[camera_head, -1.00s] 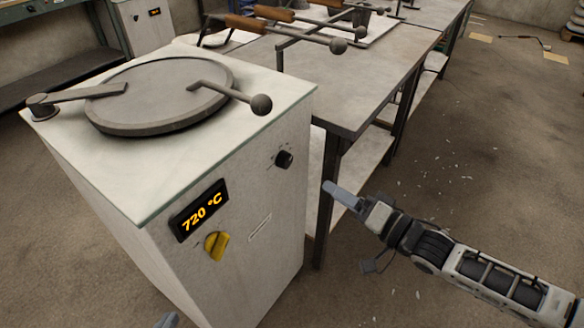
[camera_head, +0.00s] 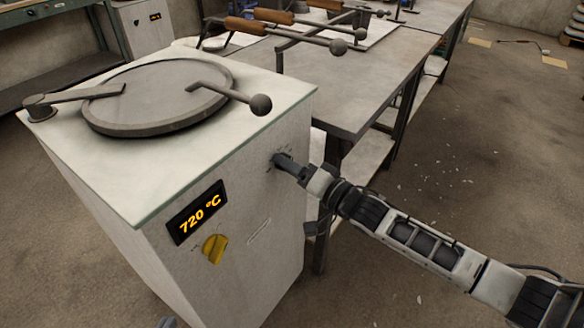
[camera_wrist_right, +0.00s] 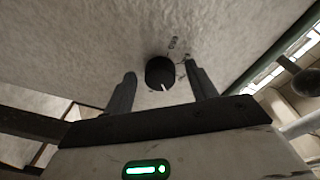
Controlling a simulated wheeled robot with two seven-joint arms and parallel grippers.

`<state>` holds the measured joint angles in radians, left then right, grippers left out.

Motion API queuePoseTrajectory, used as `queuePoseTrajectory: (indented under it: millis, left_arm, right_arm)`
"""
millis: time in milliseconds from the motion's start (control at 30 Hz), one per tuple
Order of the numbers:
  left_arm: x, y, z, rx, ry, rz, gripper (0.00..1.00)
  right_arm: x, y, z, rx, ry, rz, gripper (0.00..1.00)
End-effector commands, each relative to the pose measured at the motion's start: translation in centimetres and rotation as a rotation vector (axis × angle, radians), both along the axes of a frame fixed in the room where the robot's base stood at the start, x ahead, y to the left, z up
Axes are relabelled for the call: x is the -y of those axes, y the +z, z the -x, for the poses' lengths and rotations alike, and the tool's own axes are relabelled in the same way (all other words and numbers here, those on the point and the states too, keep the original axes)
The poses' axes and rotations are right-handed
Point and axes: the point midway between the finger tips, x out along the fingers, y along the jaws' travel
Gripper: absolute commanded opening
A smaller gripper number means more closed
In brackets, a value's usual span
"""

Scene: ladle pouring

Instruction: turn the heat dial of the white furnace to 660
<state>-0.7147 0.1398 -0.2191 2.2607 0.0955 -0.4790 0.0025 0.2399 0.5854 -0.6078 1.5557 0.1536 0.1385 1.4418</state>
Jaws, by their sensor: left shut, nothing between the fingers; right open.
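The white furnace (camera_head: 150,190) stands at the left in the head view. Its display (camera_head: 197,212) reads 720 °C, with a yellow knob (camera_head: 214,248) below it. A black round dial with a white pointer mark (camera_wrist_right: 160,72) is on the front panel. In the right wrist view it sits between the two open fingers of my right gripper (camera_wrist_right: 159,68), with gaps on both sides. In the head view my right gripper (camera_head: 284,162) is at the panel and largely hides the dial. Only a tip of my left gripper (camera_head: 168,322) shows at the bottom edge.
The furnace top carries a round lid (camera_head: 155,95) and a bar handle with a ball end (camera_head: 261,104). A metal table (camera_head: 350,95) with long-handled tools (camera_head: 300,35) stands behind, close to the right arm. The floor at the right is mostly clear.

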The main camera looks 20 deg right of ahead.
Motion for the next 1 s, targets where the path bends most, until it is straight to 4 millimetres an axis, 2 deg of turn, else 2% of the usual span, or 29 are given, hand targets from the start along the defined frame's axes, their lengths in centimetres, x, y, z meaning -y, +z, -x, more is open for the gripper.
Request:
queuePoseTrajectory:
  millis: [33, 200, 633, 1000]
  left_arm:
    - [0.01, -0.02, 0.03, -0.001, 0.0, 0.0, 0.0]
    - [0.02, -0.04, 0.04, -0.001, -0.001, 0.0, 0.0]
    - [0.01, -0.02, 0.06, -0.003, -0.001, 0.0, 0.0]
    - [-0.02, -0.03, 0.1, -0.006, -0.001, -0.001, 0.0]
  right_arm:
    - [0.01, 0.0, 0.02, 0.0, 0.0, 0.0, 0.57]
    - [0.03, 0.0, 0.02, 0.0, 0.0, 0.0, 0.12]
    - [0.08, -0.06, 0.01, 0.04, -0.002, 0.054, 0.12]
    - [0.17, -0.24, -0.05, 0.218, -0.002, 0.282, 0.12]
